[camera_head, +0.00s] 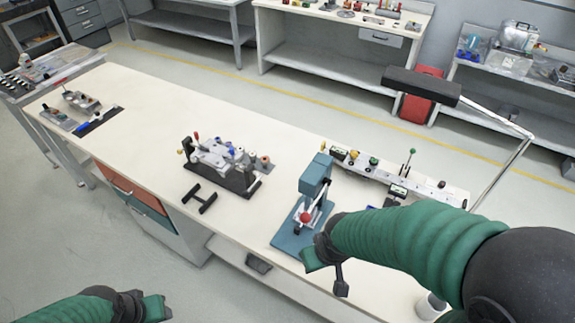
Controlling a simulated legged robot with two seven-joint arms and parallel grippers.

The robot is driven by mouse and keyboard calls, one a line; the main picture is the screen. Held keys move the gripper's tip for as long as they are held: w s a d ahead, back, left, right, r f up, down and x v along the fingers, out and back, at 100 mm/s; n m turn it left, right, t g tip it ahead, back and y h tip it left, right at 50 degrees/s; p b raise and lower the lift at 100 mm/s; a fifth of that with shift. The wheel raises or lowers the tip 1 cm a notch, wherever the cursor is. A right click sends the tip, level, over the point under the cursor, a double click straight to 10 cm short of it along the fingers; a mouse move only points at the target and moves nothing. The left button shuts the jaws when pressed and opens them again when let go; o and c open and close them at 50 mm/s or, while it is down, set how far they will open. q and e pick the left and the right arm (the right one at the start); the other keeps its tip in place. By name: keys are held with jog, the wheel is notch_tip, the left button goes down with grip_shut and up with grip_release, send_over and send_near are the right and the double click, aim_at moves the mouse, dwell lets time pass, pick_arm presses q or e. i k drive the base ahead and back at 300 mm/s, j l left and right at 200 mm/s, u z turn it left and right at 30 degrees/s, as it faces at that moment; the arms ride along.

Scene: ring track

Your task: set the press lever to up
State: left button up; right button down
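The blue press (315,178) stands on the workbench right of the middle, on a blue base (290,239). A red ball knob (305,217) shows at its front, beside a pale metal part; I take it to be the end of the press lever. The lever's full angle is hard to read. My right gripper (325,268) is just below and right of the knob, in front of the base. I cannot tell whether it touches the press or how far its fingers are apart. My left gripper (142,306) is low at the left, off the bench, its fingers unclear.
A fixture with clamps (225,163) stands left of the press, with a black bracket (200,197) before it. A long panel with knobs and a green lever (400,175) lies behind the press. A lamp (422,86) overhangs the right. The bench's left-middle is clear.

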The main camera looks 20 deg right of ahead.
aim_at(316, 200)
jog(key=k+l+u, duration=0.2)
jog(key=k+l, duration=0.6)
jog(key=l+u, duration=0.15)
jog(key=l, duration=1.15)
